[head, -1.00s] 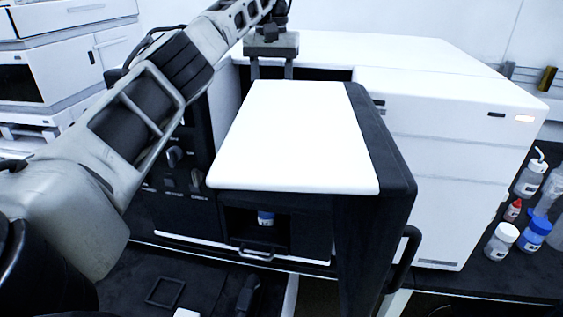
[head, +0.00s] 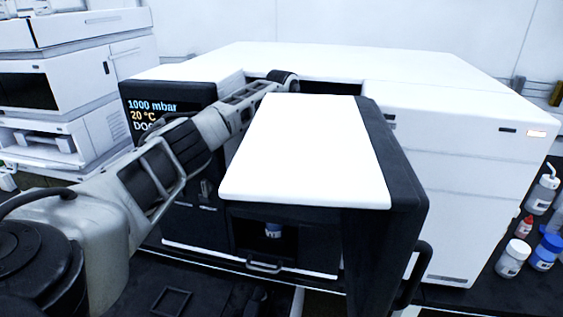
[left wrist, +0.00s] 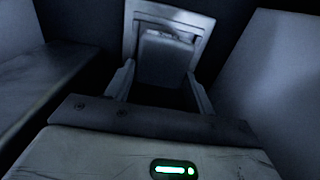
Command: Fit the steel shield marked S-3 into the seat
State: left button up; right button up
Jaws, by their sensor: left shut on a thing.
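In the left wrist view my left gripper (left wrist: 162,76) is shut on a grey metal piece (left wrist: 165,52), a rectangular plate with a raised block between the fingers. It looks like the steel shield, but no S-3 mark is readable. In the head view my left arm reaches over the instrument, and its wrist goes down behind the white-topped drawer front. The left gripper and the shield are hidden there. The seat cannot be made out in either view. My right gripper is not in view.
The pulled-out unit with a white top (head: 305,155) stands in front of the white cabinet (head: 450,170). A small blue-and-white vial (head: 273,230) sits in its recess. A display (head: 152,116) is at left. Several bottles (head: 545,250) stand at far right. Dark walls flank the gripper closely.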

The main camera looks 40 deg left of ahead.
pick_arm(q)
jog(key=shift+f, duration=0.5)
jog(key=shift+f, duration=0.15)
jog(key=o, duration=1.1)
notch_tip(320, 180, up, 12)
jog(key=shift+r+b, duration=0.15)
jog(key=shift+b, duration=0.4)
